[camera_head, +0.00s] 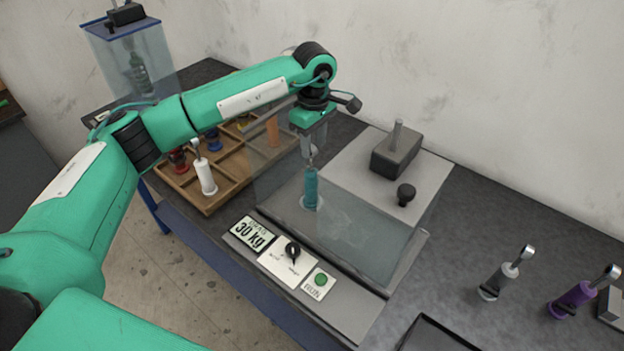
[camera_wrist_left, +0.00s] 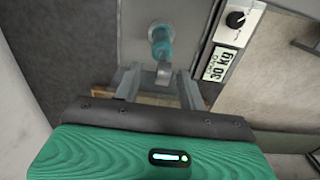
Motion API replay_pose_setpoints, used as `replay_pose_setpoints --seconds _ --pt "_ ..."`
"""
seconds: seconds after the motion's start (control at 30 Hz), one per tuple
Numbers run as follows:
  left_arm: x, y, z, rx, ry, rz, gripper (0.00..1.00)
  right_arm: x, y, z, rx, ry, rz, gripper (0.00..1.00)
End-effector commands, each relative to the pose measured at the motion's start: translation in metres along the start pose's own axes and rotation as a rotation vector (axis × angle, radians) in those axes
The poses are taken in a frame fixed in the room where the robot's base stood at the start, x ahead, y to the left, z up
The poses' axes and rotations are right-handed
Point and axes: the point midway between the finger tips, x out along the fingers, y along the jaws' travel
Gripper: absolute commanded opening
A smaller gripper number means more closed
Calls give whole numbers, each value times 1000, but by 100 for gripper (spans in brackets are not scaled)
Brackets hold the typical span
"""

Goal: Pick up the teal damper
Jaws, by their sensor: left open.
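The teal damper (camera_head: 311,188) stands upright on the grey test rig (camera_head: 350,262), behind a see-through panel. Its metal rod and eye point up. In the left wrist view the teal damper (camera_wrist_left: 162,45) shows beyond the fingers, with its metal eye nearest to me. My left gripper (camera_head: 313,140) is above the damper and points down, its fingers open near the damper's top. In the left wrist view the open fingers of my left gripper (camera_wrist_left: 158,90) lie to either side of the metal eye. I cannot tell whether they touch it. My right gripper is not in view.
A wooden compartment tray (camera_head: 208,208) with several dampers is left of the rig. A dark block with a post (camera_head: 396,155) and a black knob (camera_head: 405,194) are to the right.

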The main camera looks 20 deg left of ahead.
Motion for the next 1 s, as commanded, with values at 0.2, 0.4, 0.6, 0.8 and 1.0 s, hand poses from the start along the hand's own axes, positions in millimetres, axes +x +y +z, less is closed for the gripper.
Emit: replay_pose_setpoints --seconds 0.2,0.4,0.6,0.8,1.0 --pt "12 -1 -1 -1 0 -2 41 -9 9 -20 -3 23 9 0" --pt "35 -5 -4 -1 0 -4 41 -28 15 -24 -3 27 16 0" --pt "56 -4 -4 0 0 0 41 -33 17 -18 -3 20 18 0" --pt "59 -4 -4 0 1 1 41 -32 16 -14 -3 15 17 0" --pt "58 -4 -4 0 1 1 10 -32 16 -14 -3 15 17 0"
